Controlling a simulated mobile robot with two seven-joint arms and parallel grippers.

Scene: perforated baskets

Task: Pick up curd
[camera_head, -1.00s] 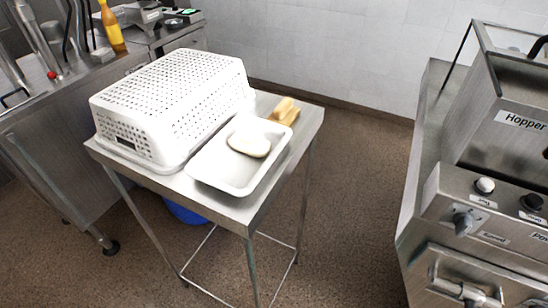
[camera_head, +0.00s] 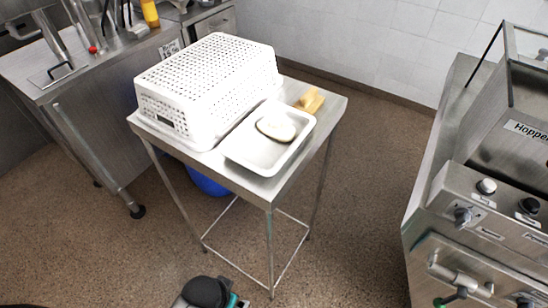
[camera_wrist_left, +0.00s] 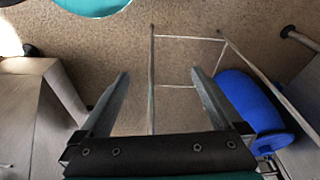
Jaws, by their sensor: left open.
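A pale, rounded lump that looks like the curd (camera_head: 277,127) lies in a shallow white tray (camera_head: 247,161) on a small steel table (camera_head: 272,188). Nothing touches the lump from above in the head view. My left gripper (camera_wrist_left: 160,75) shows in the left wrist view with its two fingers wide apart and nothing between them. It points at the floor and the table's leg frame, and neither curd nor tray shows there. A dark part of my own arm shows at the bottom of the head view. My right gripper is out of view.
A white perforated basket (camera_head: 207,85) stands upside down beside the tray. Yellowish blocks (camera_head: 309,101) lie at the table's back right. A blue bin (camera_wrist_left: 246,105) is under the table. Steel machinery (camera_head: 480,215) stands at right, a counter (camera_head: 95,75) at left. Floor between is clear.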

